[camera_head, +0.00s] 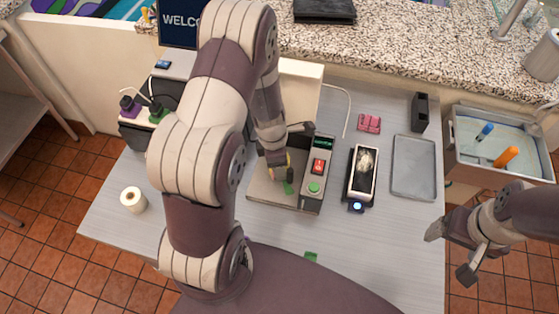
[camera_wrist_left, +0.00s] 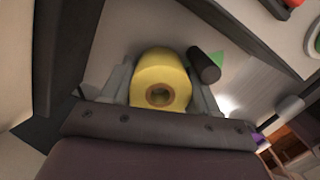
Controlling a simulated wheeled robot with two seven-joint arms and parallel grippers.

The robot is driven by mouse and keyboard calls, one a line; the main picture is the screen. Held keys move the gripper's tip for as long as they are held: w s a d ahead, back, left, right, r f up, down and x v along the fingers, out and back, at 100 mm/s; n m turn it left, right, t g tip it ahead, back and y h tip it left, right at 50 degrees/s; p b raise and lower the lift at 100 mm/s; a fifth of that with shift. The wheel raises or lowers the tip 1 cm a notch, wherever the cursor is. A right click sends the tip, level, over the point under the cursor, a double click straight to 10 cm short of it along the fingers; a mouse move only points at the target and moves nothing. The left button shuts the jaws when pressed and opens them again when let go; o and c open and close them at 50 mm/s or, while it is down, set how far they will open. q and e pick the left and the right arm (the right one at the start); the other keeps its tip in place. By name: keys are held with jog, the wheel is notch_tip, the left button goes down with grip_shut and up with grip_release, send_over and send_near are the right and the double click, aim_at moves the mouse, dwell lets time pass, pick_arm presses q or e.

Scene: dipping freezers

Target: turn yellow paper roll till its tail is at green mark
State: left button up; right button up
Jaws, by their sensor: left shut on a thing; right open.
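The yellow paper roll (camera_wrist_left: 157,72) is between my left gripper's fingers in the left wrist view, its hollow core facing the camera. My left gripper (camera_wrist_left: 160,92) is shut on it. In the head view my left gripper (camera_head: 277,163) is over the grey machine (camera_head: 262,194), and only a sliver of yellow shows there. A green mark (camera_wrist_left: 217,60) shows beside a dark cylinder, right of the roll; it also shows in the head view (camera_head: 288,188). I cannot make out the paper tail. My right gripper (camera_head: 453,254) is open and empty, right of the table.
The machine's panel has a red switch (camera_head: 318,166) and a green button (camera_head: 314,187). A white roll (camera_head: 133,200) stands at left.

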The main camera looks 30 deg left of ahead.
pick_arm(q)
jog(key=shift+c, duration=0.4)
jog(key=shift+m, duration=0.5)
jog(key=o, duration=1.1)
jog(key=shift+o, duration=0.2)
